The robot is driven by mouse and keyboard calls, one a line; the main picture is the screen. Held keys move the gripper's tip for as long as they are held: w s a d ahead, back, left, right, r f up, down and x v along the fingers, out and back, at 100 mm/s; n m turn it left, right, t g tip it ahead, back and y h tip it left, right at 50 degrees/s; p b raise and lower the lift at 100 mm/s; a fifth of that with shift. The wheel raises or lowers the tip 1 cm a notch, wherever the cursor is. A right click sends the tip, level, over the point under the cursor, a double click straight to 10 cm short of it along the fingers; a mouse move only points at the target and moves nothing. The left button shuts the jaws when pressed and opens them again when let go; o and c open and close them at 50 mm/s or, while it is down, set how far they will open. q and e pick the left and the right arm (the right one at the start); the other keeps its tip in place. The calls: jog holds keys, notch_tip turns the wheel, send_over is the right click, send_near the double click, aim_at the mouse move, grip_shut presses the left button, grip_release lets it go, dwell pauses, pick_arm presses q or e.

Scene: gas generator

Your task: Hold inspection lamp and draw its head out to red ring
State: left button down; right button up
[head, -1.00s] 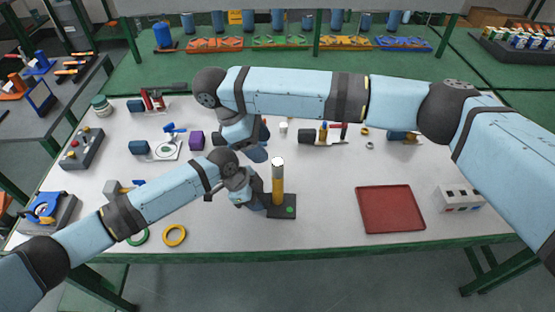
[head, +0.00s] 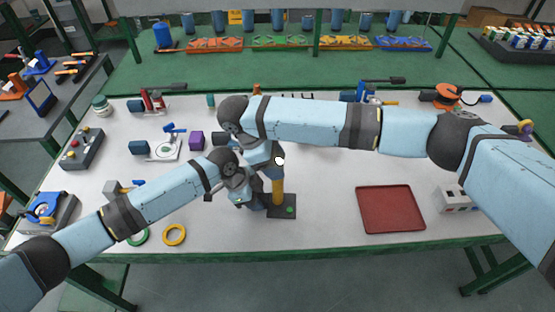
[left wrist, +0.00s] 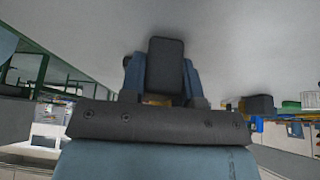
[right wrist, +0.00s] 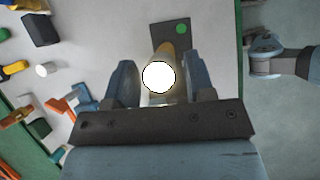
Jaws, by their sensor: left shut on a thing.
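The inspection lamp has a yellow upright body (head: 278,190) and a glowing white head (head: 280,160). It stands upright over a dark plate (head: 287,212) with a green dot. My left gripper (head: 262,198) is shut on the lamp low down, from the left. In the left wrist view a dark block (left wrist: 165,65) hides most of what lies between its fingers. My right gripper (right wrist: 160,82) is open, its fingers on either side of the glowing head (right wrist: 159,77), with small gaps showing. No red ring is visible.
A red tray (head: 390,210) lies on the table to the right, with a grey socket box (head: 455,199) beyond it. Yellow (head: 174,235) and green (head: 138,237) rings lie at the front left. My right arm hides part of the table's back.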

jog(key=c, duration=0.5)
jog(key=shift+r, duration=5.9)
jog(key=o, duration=0.3)
jog(key=shift+r, duration=0.15)
jog(key=o, duration=0.6)
notch_tip(320, 180, up, 7)
jog(key=shift+f, duration=0.1)
